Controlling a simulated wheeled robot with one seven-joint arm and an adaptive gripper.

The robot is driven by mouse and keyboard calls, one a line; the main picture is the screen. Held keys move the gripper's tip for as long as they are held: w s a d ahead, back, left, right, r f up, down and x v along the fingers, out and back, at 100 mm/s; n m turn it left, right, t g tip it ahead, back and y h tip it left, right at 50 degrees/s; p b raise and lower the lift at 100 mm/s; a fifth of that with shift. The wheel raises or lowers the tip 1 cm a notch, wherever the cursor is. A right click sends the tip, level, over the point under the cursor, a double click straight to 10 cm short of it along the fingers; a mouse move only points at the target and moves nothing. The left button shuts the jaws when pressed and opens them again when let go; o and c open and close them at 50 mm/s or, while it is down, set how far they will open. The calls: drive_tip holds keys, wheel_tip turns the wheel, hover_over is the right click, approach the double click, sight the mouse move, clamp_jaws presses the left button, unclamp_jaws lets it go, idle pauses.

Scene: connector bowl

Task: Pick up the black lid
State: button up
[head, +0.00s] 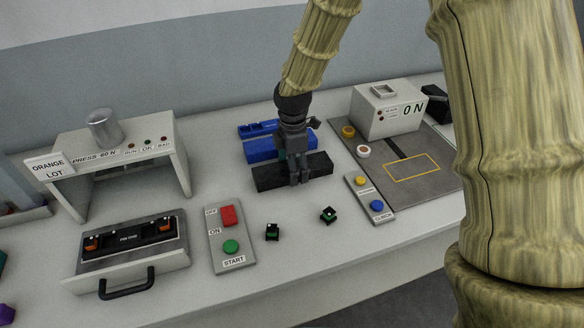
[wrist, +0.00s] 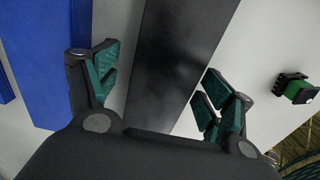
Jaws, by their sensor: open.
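The black lid (head: 269,178) looks like a long dark block and lies on the bench in front of the blue pieces in the head view. My gripper (head: 297,178) is over its middle and hides part of it. In the wrist view the black lid (wrist: 185,40) runs between the two spread fingers of my gripper (wrist: 160,82). The teal pads stand on either side of it, with pale bench visible beside the lid. My gripper is open and holds nothing. Whether a pad touches the lid, I cannot tell.
Blue blocks (head: 262,150) lie just behind the lid. Two small black-green connectors (head: 328,215) sit in front. A START panel (head: 230,238) and a press (head: 118,150) stand to the left. A button strip (head: 369,199) and a white ON box (head: 388,108) are to the right.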

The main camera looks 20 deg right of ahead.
drive_tip(key=shift+s, duration=0.2)
drive_tip(key=shift+f, duration=0.1)
drive_tip(key=shift+w, duration=0.1)
drive_tip(key=c, duration=1.1)
